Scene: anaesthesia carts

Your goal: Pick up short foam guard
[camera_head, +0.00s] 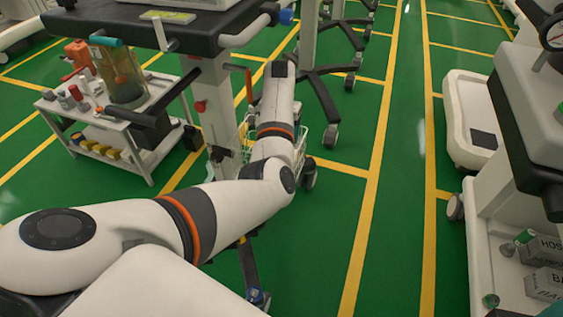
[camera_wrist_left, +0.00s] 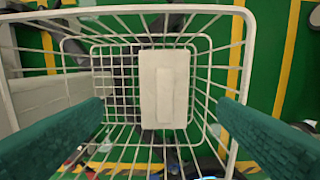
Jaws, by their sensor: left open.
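A pale, off-white rectangular block (camera_wrist_left: 164,85) with a narrower raised strip, seemingly the short foam guard, lies in a white wire basket (camera_wrist_left: 240,75) in the left wrist view. My left gripper (camera_wrist_left: 163,108) is open, with its two green fingers wide apart at the left and right sides of the view. The block appears between them, farther from the camera, and nothing is held. In the head view my left arm reaches to the basket (camera_head: 302,137), and hides the gripper and the block. My right gripper is in neither view.
A white trolley (camera_head: 133,160) with bottles and a clear jar (camera_head: 122,75) stands at the left. A cart with a dark top (camera_head: 185,30) and a pale column (camera_head: 215,105) rises close beside my arm. Another cart (camera_head: 510,250) is at the right. Green floor between is clear.

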